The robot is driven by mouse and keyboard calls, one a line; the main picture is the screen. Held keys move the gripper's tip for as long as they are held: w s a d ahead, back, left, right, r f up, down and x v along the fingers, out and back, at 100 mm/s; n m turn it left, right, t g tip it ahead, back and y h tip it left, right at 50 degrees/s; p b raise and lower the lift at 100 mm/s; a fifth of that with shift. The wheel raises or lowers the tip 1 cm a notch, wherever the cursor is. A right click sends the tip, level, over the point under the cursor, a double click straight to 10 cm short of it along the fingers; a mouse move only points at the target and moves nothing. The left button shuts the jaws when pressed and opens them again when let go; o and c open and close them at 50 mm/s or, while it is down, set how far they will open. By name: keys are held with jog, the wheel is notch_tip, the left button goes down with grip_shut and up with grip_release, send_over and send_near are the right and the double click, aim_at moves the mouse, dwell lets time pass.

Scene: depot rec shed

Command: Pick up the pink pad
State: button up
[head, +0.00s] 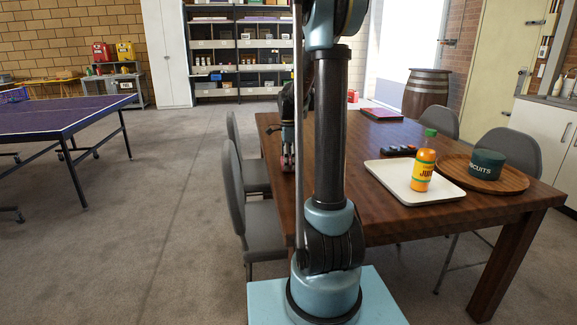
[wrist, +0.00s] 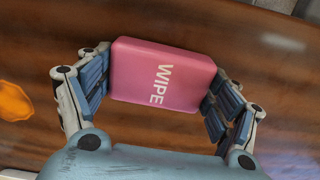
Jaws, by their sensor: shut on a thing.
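The pink pad (wrist: 163,75), a rounded block marked "WIPE", sits between the fingers of my gripper (wrist: 160,88) in the wrist view. The finger pads press on its two short ends, so my gripper is shut on it. In the head view my gripper (head: 288,138) is partly hidden behind my arm, over the left part of the wooden table (head: 400,215). A small bit of pink shows below it. I cannot tell whether the pad touches the table or hangs just above it.
On the table, a white tray (head: 392,178) holds an orange juice bottle (head: 423,165). A round wooden tray (head: 515,180) holds a dark green biscuit tin (head: 487,164). A dark remote (head: 398,150) and a pink-purple flat item (head: 381,114) lie farther back. Grey chairs (head: 260,225) flank the table.

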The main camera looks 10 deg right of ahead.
notch_tip(320, 180, up, 9)
jog(key=shift+r, duration=0.15)
dwell(0.4)
